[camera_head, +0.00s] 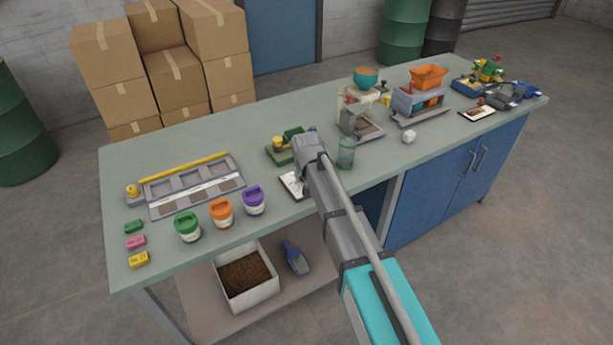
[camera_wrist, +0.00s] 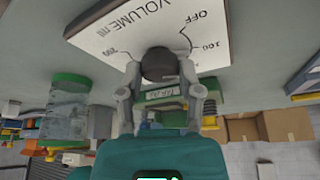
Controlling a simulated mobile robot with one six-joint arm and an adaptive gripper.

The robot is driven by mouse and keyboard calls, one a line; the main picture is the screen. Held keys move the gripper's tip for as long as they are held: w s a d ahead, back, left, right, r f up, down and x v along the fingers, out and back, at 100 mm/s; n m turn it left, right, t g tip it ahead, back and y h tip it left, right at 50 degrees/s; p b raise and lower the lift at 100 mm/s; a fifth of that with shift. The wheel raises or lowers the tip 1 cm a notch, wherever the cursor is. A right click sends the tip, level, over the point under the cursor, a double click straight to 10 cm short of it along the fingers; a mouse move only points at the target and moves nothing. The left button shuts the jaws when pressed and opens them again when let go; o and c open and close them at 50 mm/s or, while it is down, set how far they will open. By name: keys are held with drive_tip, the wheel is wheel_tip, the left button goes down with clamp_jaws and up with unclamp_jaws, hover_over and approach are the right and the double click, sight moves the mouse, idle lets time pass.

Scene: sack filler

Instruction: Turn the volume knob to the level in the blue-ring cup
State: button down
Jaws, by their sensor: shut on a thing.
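The volume knob (camera_wrist: 158,63) is dark and round. It stands on a white panel (camera_wrist: 100,42) printed VOLUME, with OFF, 100 and 200 marks around it. My gripper (camera_wrist: 160,78) is shut on the knob, one finger on each side. I cannot tell which mark the knob points to. In the head view the white panel (camera_head: 290,187) is partly hidden by my arm, and the knob is hidden. A clear greenish cup (camera_head: 346,155) stands to the right of my arm; it also shows in the wrist view (camera_wrist: 62,115). I cannot make out a blue ring or its level.
Green, orange (camera_head: 221,213) and purple-lidded jars stand left of my arm, near a compartment tray (camera_head: 190,190). A small green-and-yellow machine (camera_head: 284,147) is behind the panel. A dispenser with a teal bowl (camera_head: 365,78) and an orange hopper (camera_head: 428,76) stand to the right.

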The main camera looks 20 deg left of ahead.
drive_tip(key=shift+w+a, duration=0.1)
drive_tip(key=shift+a, duration=0.05)
drive_tip(key=shift+c, duration=1.8)
unclamp_jaws()
drive_tip(key=shift+o, duration=0.5)
drive_tip(key=shift+r, duration=0.1)
